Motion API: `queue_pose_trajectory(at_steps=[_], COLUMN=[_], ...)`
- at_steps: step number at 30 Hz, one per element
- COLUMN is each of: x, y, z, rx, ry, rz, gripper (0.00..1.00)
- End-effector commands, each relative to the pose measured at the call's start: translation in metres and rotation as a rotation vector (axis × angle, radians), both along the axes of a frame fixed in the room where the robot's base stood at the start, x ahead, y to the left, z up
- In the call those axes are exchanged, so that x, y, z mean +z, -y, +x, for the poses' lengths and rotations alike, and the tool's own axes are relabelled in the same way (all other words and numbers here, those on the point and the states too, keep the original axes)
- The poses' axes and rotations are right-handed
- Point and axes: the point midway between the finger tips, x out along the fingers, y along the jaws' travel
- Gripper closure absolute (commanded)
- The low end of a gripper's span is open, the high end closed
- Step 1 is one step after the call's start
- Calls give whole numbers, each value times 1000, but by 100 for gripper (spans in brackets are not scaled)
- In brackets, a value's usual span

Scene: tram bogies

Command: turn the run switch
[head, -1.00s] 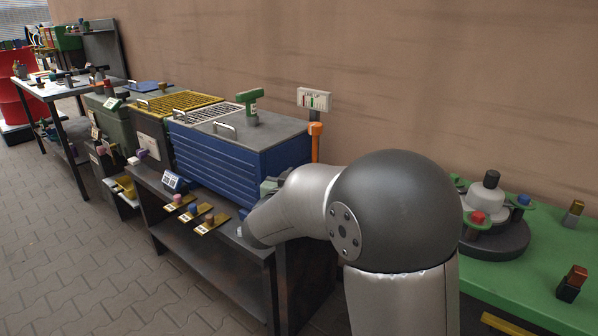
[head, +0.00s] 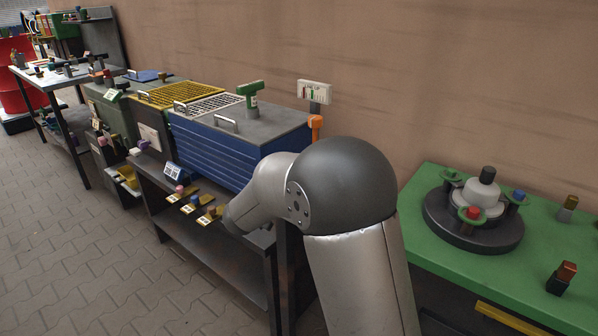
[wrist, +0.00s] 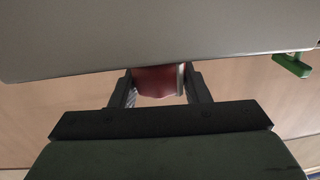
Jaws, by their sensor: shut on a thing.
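My gripper (wrist: 158,88) shows in the wrist view, its two dark fingers on either side of a red thing (wrist: 157,81) with a pale strip at its right edge. The fingers are shut on it, and a broad grey surface (wrist: 150,35) hides its upper part. I cannot tell whether this red thing is the run switch, and no part is clearly marked as that switch. In the head view my forearm hides the gripper, which is by the right end of the dark bench below the blue cabinet (head: 215,150).
A green T-handle (head: 250,92) stands on the cabinet. Beside it are an orange-topped post (head: 316,126) and a white panel (head: 314,91). Several coloured knobs on yellow plates (head: 194,203) line the bench front. A green table (head: 440,185) with a round fixture (head: 475,236) stands right.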

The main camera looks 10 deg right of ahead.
Motion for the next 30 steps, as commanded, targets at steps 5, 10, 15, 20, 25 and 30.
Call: queue_pose_trajectory(at_steps=[5, 10, 15, 20, 25, 30], x=[2, 1, 1, 2, 2, 2], y=[0, 0, -6, -27, -58, -87], z=[0, 0, -5, -25, -54, -83], rx=[0, 0, 2, 6, 6, 5], ry=[4, 2, 1, 0, 2, 2], rz=[-1, -1, 0, 0, -1, -1], gripper=[36, 36, 36, 36, 36, 36])
